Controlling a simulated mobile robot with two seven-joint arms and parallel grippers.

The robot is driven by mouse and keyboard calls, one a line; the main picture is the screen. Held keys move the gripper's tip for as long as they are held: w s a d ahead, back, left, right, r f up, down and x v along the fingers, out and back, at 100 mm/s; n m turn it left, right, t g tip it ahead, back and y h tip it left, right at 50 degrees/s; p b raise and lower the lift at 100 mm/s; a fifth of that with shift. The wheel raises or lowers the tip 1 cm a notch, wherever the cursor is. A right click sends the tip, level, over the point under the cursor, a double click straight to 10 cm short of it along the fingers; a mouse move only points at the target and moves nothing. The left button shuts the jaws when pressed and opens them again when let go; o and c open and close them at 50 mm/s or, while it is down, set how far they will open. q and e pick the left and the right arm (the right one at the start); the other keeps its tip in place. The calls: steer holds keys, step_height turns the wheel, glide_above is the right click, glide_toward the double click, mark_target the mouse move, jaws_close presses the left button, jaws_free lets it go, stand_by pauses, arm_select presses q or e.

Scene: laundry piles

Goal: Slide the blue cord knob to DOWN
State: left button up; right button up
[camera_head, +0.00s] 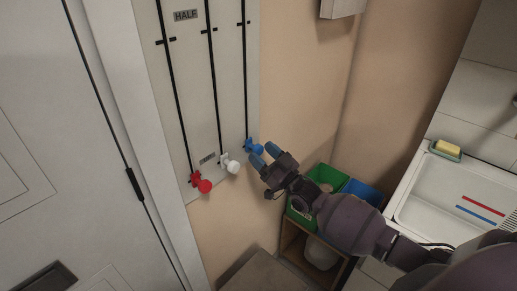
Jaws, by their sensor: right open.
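The blue cord knob (256,149) is at the lower end of the rightmost black track on the pale wall panel (231,75). It lies in line with the white knob (232,167) and the red knob (203,186), which are at the lower ends of their tracks. A small label (208,158) sits near this row, too small to read. My left gripper is not in view.
A label HALF (185,15) is higher on the panel. A green bin (332,174) and a blue bin (362,191) stand on a wooden shelf unit (289,239) below my right arm. A white sink (450,203) with a yellow sponge (447,147) is at right.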

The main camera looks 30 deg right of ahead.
steer(key=shift+x, duration=1.1)
steer(key=shift+c, duration=0.2)
jaws_close()
